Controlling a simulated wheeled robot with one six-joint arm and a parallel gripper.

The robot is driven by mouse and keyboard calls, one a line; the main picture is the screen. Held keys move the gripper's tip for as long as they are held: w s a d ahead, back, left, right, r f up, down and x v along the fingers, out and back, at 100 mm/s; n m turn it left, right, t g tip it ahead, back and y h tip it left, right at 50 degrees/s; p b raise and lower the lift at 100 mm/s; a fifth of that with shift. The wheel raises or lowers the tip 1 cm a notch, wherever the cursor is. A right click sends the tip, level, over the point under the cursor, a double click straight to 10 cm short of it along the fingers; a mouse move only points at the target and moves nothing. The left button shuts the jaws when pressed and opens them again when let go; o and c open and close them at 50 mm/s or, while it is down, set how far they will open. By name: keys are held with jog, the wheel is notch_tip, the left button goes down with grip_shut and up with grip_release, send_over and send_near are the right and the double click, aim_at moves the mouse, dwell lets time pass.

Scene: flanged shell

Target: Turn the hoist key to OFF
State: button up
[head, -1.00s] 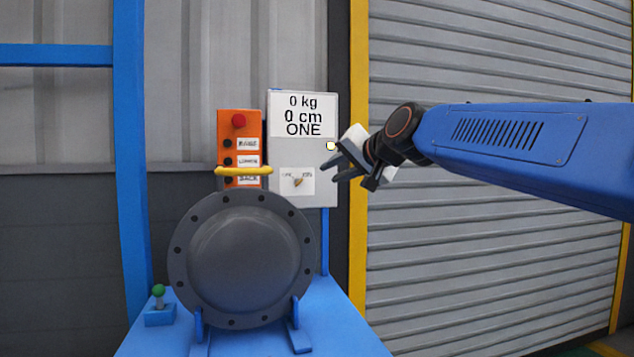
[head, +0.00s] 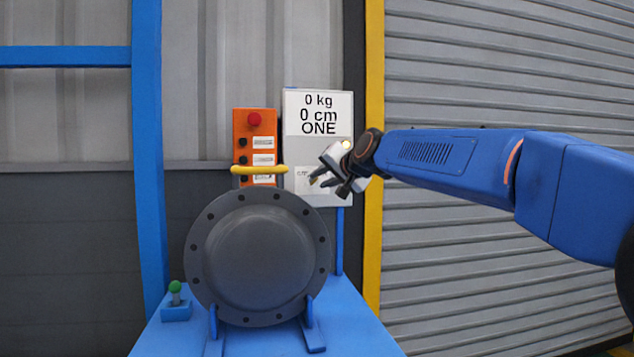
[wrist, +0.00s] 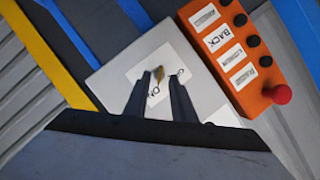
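My gripper (head: 319,181) is in front of the box's lower part and covers the key in the head view. In the wrist view my gripper (wrist: 160,76) is open, with the key showing between its two fingertips. I cannot tell the gap in depth, or exactly which mark the key points to.
An orange button box (head: 254,130) with a red button is left of the hoist box. A yellow bar (head: 259,169) tops the grey flanged shell (head: 258,255) on a blue stand (head: 172,341).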

aim_at(315, 181)
jog(key=shift+x, duration=1.7)
jog(key=shift+c, duration=0.2)
grip_shut()
